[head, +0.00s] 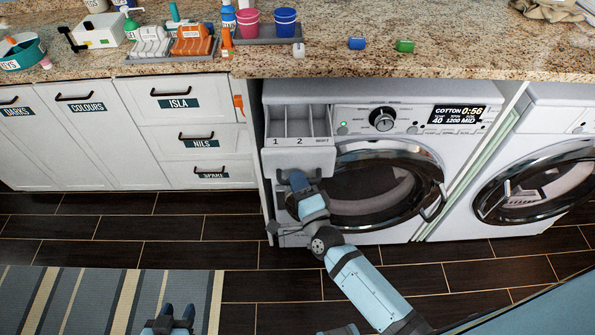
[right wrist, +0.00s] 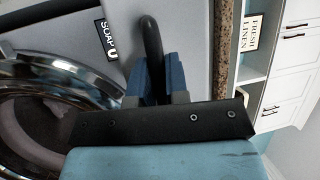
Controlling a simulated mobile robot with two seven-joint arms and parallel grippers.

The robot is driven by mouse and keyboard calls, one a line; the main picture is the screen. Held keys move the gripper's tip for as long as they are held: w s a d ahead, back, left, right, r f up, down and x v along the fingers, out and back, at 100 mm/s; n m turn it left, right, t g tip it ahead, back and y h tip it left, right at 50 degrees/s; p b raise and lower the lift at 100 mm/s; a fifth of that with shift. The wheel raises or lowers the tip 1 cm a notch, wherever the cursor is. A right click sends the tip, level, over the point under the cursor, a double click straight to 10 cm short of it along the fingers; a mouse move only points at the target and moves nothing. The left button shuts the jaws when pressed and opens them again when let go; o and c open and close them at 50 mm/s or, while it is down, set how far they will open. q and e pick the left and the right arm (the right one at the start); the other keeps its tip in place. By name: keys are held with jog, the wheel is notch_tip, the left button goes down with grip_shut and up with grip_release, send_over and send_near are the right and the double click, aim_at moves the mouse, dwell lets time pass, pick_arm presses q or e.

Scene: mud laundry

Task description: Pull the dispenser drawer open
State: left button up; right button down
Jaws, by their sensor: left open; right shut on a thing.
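The dispenser drawer (head: 312,160) of the left washing machine stands out from the machine, its top uncovered and its compartments, marked 1 and 2 and one more, in view. My right gripper (head: 298,180) is at the drawer front, shut on the drawer's handle. In the right wrist view the dark handle (right wrist: 152,45) runs between the blue fingers of my right gripper (right wrist: 156,82), beside a SOAP label (right wrist: 109,38). The fingers partly hide the handle. My left gripper (head: 170,319) is open and empty, low over the striped rug, far from the drawer.
The washing machine's round door (head: 385,185) is just right of the drawer. White cabinets (head: 75,140) with labelled drawers stand to the left. The granite counter (head: 450,50) above holds bottles, cups and trays.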

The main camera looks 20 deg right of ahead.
jog(key=shift+s, duration=0.35)
jog(key=c, duration=1.1)
grip_release()
jog(key=shift+c, duration=0.2)
jog(key=a+b+v, duration=0.1)
jog(key=v, duration=0.6)
jog(key=shift+s+d, duration=0.25)
jog(key=shift+d, duration=0.25)
